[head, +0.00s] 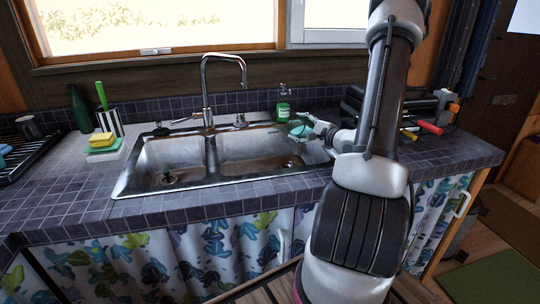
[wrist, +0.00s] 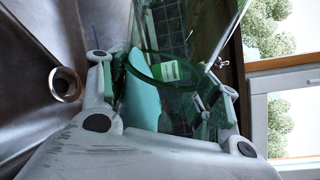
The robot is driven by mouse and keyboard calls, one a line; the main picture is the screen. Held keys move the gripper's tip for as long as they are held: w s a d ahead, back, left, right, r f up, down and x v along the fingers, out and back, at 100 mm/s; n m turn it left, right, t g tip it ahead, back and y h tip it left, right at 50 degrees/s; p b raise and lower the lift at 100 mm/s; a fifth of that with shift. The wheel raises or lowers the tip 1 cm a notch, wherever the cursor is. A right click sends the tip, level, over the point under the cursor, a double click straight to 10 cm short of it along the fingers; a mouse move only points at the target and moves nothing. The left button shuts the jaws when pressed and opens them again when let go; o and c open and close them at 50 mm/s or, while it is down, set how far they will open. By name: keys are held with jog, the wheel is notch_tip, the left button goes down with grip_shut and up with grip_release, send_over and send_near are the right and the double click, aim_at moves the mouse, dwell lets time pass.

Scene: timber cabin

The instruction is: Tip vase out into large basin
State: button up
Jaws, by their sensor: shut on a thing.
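The vase looks green and teal, partly see-through. In the wrist view the vase (wrist: 143,100) sits between the two fingers of my gripper (wrist: 160,95), which is shut on it. In the head view my gripper (head: 310,125) is at the right rear edge of the sink, and the vase (head: 300,131) shows as a small teal patch at the fingertips. Its tilt and contents cannot be made out. The large basin (head: 250,147) is the right-hand one of the steel sink; its drain (wrist: 65,85) shows at left in the wrist view.
The smaller basin (head: 172,160) lies to the left. A tap (head: 207,90) stands behind the sink, with a green soap bottle (head: 283,107) close to my gripper. Sponges (head: 102,142) and a dish rack (head: 28,150) are at left. A rack with red-handled items (head: 430,128) is at right.

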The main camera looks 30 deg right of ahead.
jog(key=shift+d+r+n, duration=0.1)
jog(key=shift+r+n, duration=0.1)
jog(key=shift+n, duration=0.9)
dwell(0.4)
jog(key=shift+a+f+n+h+p, duration=0.3)
jog(key=shift+a+f+n+p, duration=0.3)
jog(key=shift+a+f+n, duration=0.1)
dwell(0.5)
jog(key=shift+a+r+n+h+p, duration=0.15)
jog(key=shift+a+r+n+p, duration=0.05)
jog(key=shift+r+n, duration=0.4)
jog(key=shift+a+r+n+h+p, duration=0.15)
jog(key=shift+r+n, duration=0.35)
jog(key=shift+r, duration=0.05)
dwell(2.0)
jog(key=shift+f, duration=0.1)
